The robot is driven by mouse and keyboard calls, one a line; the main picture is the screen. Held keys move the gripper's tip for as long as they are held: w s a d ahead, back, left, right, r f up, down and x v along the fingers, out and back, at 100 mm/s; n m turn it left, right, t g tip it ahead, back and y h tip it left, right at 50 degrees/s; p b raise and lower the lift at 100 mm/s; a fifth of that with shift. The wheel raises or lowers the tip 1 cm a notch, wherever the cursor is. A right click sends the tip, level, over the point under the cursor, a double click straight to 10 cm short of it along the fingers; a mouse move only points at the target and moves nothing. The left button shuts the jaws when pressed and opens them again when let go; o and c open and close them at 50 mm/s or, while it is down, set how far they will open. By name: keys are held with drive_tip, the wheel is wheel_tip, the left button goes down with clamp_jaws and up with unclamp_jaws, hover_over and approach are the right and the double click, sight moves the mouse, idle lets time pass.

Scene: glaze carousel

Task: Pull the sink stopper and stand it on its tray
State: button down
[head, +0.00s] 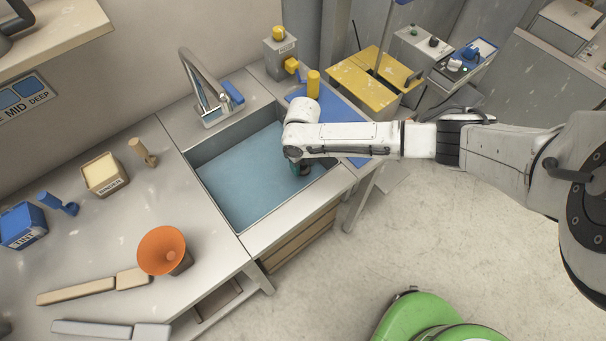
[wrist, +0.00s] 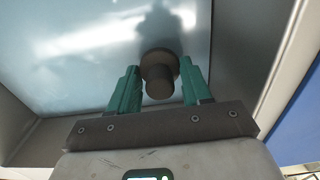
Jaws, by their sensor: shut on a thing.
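The sink (head: 250,185) holds a flat blue-grey surface that looks like water. My gripper (head: 302,168) reaches down into its right side, mostly hidden under my wrist in the head view. In the wrist view, the stopper (wrist: 158,72), a dark brown disc with a round knob, sits between the green fingers of my gripper (wrist: 160,80), which is shut on it. I cannot tell whether the stopper is seated or lifted. A flat blue area (head: 347,122) lies on the counter right of the sink; I cannot tell whether it is the tray.
A bent tap (head: 196,80) stands behind the sink. A yellow cylinder (head: 313,84) and a grey box (head: 281,58) stand at the back right. An orange funnel-like bowl (head: 162,250), a binder box (head: 103,174) and a blue tint box (head: 22,226) occupy the left counter.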

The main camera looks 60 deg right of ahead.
sight(336, 119)
drive_tip(key=shift+r, duration=0.1)
drive_tip(key=shift+r+p, duration=3.2)
drive_tip(key=shift+r, duration=2)
drive_tip(key=shift+d, duration=0.15)
drive_tip(key=shift+s+d+f+b, duration=0.1)
drive_tip(key=shift+d+b, duration=0.6)
drive_tip(key=shift+d, duration=1.65)
drive_tip(key=shift+s+d+b, duration=0.1)
drive_tip(key=shift+d+b, duration=0.55)
drive_tip(key=shift+d, duration=1.7)
drive_tip(key=shift+s+d+b, duration=0.1)
drive_tip(key=shift+d+b, duration=1.4)
drive_tip(key=shift+d, duration=1.9)
drive_tip(key=shift+f+b, duration=0.8)
drive_tip(key=shift+f, duration=0.2)
drive_tip(key=shift+c, duration=2.1)
unclamp_jaws()
